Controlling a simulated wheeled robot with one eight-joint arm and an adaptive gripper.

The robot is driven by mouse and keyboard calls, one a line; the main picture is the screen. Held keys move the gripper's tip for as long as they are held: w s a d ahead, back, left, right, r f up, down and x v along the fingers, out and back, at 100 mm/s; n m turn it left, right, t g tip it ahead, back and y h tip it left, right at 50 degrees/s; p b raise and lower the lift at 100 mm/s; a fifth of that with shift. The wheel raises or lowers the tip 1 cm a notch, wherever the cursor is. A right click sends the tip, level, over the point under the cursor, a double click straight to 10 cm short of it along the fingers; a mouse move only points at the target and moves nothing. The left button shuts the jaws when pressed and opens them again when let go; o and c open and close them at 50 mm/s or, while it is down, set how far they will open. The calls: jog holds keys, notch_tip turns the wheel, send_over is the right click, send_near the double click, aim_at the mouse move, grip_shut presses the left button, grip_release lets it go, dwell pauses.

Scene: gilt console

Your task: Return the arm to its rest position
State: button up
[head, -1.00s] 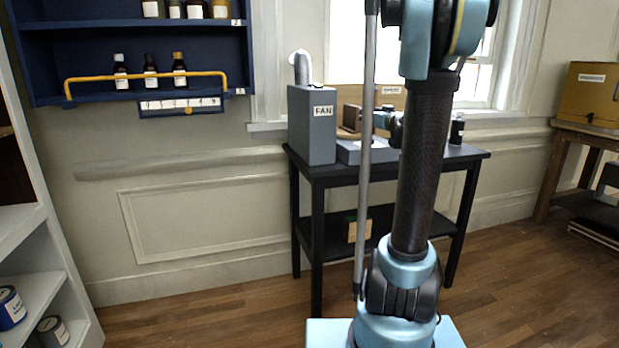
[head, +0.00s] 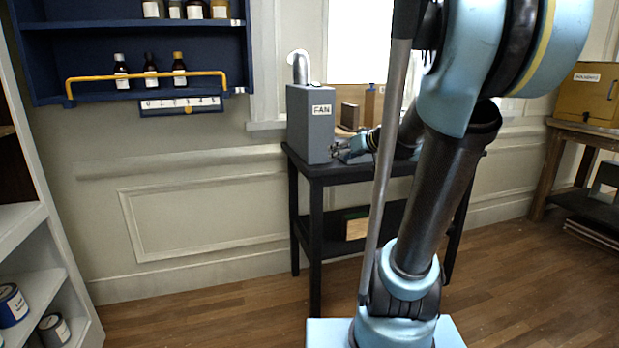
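My arm rises in front of the dark side table (head: 318,172), its upper part folded to the right. My gripper (head: 340,150) is small in the head view, just above the table top, close to the lower right side of the grey box marked FAN (head: 310,125). I cannot tell whether it touches the box or whether its fingers are open or shut. No held object can be made out. My forearm hides the right part of the table top.
A brown block (head: 350,116) stands behind the gripper. A blue wall shelf (head: 150,48) with bottles and a yellow rail is at upper left. A white shelf (head: 35,290) with cans is at left. A yellow cabinet (head: 590,95) stands at right. Floor at front left is clear.

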jog(key=s+f+m+g+h, duration=0.1)
jog(key=s+f+g+h, duration=0.15)
jog(key=s+f, duration=0.45)
jog(key=s+f+m+g+h, duration=0.1)
jog(key=s+f+g, duration=0.3)
jog(key=s, duration=0.6)
jog(key=s+d+f+m+g+h, duration=0.1)
jog(key=s+d+f+h, duration=0.3)
jog(key=s+d+f, duration=0.4)
jog(key=s+f+m, duration=0.1)
jog(key=s, duration=0.2)
jog(key=shift+s+m+g, duration=0.35)
jog(key=shift+s+m, duration=0.05)
jog(key=shift+f, duration=0.1)
jog(key=shift+w+f, duration=0.2)
jog(key=shift+w, duration=0.25)
